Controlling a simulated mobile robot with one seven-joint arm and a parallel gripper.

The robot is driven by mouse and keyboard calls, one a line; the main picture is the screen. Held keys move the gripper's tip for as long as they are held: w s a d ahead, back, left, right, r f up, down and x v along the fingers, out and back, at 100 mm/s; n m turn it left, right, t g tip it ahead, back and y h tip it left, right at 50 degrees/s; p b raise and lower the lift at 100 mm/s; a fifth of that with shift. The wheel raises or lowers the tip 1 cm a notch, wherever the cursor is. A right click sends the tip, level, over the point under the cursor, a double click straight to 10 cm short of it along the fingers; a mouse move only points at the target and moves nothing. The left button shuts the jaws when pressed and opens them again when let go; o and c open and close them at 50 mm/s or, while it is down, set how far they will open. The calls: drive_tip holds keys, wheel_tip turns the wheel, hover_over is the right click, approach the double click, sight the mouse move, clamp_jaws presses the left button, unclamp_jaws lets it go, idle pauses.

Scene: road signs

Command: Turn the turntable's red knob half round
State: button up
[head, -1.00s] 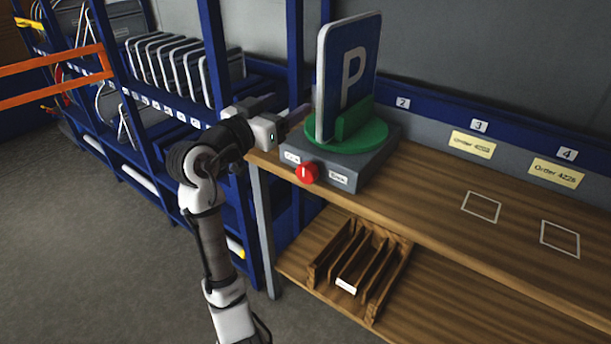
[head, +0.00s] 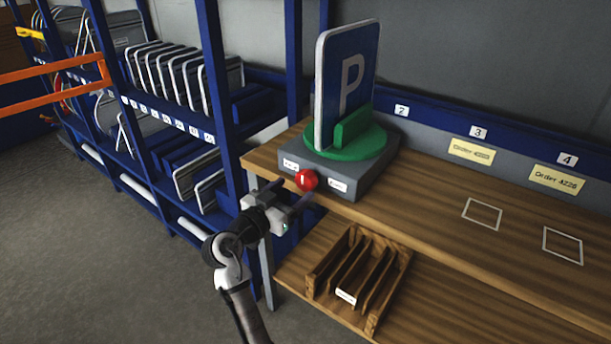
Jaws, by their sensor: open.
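The red knob (head: 307,180) sits on the front face of the turntable's grey base (head: 352,180), between two small white labels. A pale mark shows on the knob. On top, the green disc (head: 368,143) carries a green holder with a blue parking sign (head: 347,80) standing upright in it. My gripper (head: 294,192) is open and empty. Its fingers point toward the bench, just below and left of the knob in the picture. I cannot tell whether a finger touches the knob.
The wooden bench (head: 430,205) is clear to the right, with white outlined squares and order cards (head: 556,179). A wooden slotted rack (head: 360,275) stands on the lower shelf. Blue racks of signs (head: 222,80) stand at left, and an orange rail (head: 50,70) is far left.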

sight(301, 182)
drive_tip(key=p+x, duration=0.1)
drive_tip(key=x, duration=0.5)
drive_tip(key=shift+c, duration=0.3)
drive_tip(key=c, duration=0.9)
drive_tip(key=shift+n, duration=0.3)
drive_tip(key=n+p, duration=0.1)
drive_tip(key=n, duration=0.3)
drive_tip(key=shift+w+a+n, duration=0.1)
drive_tip(key=shift+n, duration=0.2)
drive_tip(key=n+p, duration=0.2)
drive_tip(key=n, duration=0.3)
drive_tip(key=shift+a+n, duration=0.1)
drive_tip(key=shift+n, duration=0.2)
drive_tip(key=shift+f, duration=0.1)
